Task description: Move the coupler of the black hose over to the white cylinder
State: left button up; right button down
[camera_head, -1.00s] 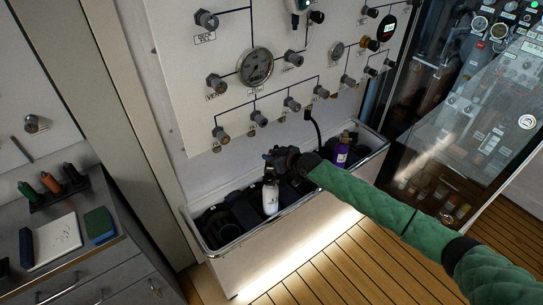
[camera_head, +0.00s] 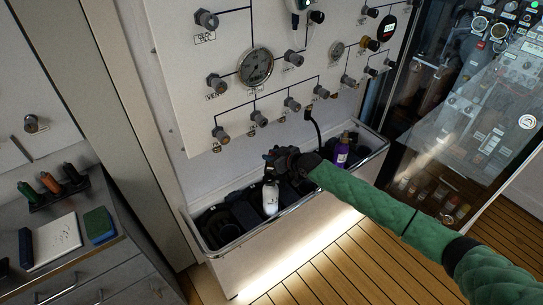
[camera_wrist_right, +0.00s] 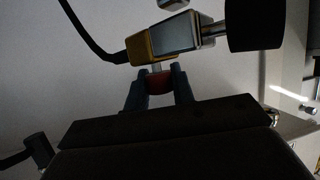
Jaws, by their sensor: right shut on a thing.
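The white cylinder (camera_head: 271,199) stands in the trough below the panel, its top close under my right gripper in the head view. My right gripper (camera_head: 273,158) is above the trough. In the right wrist view its grey fingers (camera_wrist_right: 160,88) are shut on a small red part of the coupler (camera_wrist_right: 172,40), which has a brass-coloured and steel block. The black hose (camera_wrist_right: 90,35) runs from the block to the upper left; in the head view it hangs from the panel (camera_head: 315,128). Whether the coupler touches the cylinder cannot be told. My left gripper is not in view.
A purple cylinder (camera_head: 341,156) stands farther right in the trough (camera_head: 222,252). The panel (camera_head: 190,95) with gauges and several valve knobs rises behind. A glass cabinet (camera_head: 455,125) is at the right, a counter (camera_head: 95,262) at the left. The wooden floor in front is clear.

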jog(key=shift+f+b, duration=1.55)
jog(key=shift+f, duration=0.5)
dwell(0.5)
jog(key=c, duration=1.1)
grip_release()
jog(key=shift+s+d, duration=0.2)
jog(key=shift+d, duration=0.05)
jog(key=b+v, duration=0.2)
jog(key=v, duration=0.3)
jog(key=shift+s+d+r, duration=0.15)
jog(key=shift+s+d, duration=0.1)
jog(key=shift+s+d+r, duration=0.4)
jog(key=shift+s, duration=0.05)
